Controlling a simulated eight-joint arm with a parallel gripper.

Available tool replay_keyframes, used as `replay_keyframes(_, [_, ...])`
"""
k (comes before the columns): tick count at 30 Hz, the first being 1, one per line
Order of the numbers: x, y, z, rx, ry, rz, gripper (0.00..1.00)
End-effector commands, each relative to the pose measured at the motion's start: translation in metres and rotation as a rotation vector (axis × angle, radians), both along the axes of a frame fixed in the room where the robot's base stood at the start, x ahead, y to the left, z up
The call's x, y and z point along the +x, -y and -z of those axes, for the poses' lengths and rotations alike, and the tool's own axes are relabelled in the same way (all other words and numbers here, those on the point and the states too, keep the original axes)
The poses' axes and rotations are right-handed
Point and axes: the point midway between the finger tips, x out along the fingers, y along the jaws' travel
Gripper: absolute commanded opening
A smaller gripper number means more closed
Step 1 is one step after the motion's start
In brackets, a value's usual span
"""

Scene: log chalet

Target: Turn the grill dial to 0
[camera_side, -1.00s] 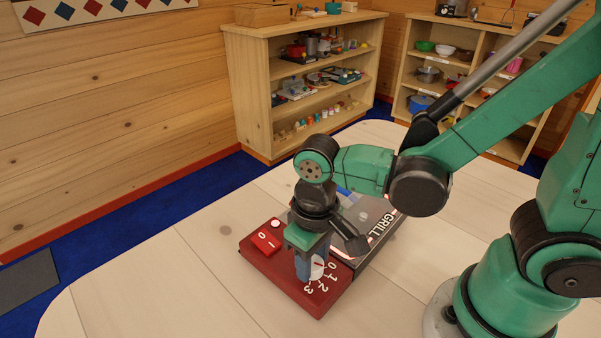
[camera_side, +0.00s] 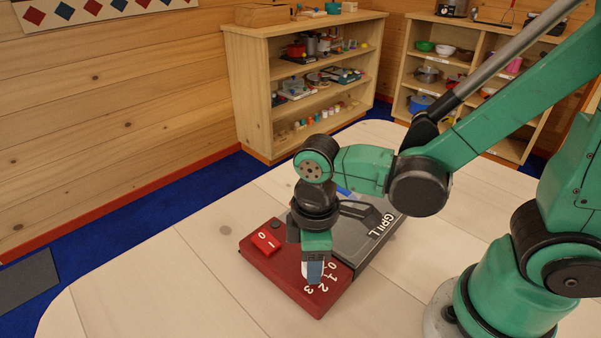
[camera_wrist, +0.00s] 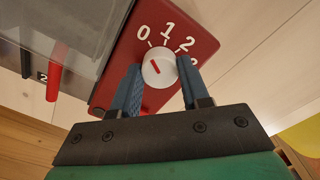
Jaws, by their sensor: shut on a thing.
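The red control panel (camera_side: 330,295) of the grill lies on the table. Its white dial (camera_wrist: 159,78) has a short red mark tilted up and left, pointing towards the printed 0 (camera_wrist: 144,32). The numbers 1, 2 and 3 run on to the right of the 0. My gripper (camera_wrist: 160,65) points down and is shut on the dial, one blue finger on each side. In the side view the fingers hide most of the dial. The grey grill body (camera_side: 372,229) marked GRILL adjoins the panel.
A red rocker switch (camera_side: 265,240) and a small dark round lamp (camera_side: 276,226) sit on the panel's left part. The pale table (camera_side: 200,290) is clear around the grill. Shelves (camera_side: 248,105) with toys stand behind it.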

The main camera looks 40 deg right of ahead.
Motion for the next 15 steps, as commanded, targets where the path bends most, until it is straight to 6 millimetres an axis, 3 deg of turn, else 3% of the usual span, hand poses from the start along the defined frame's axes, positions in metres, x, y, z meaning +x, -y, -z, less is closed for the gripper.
replay_keyframes(15, [0.0000,0.0000,0.0000,0.000,0.000,-0.033,0.00])
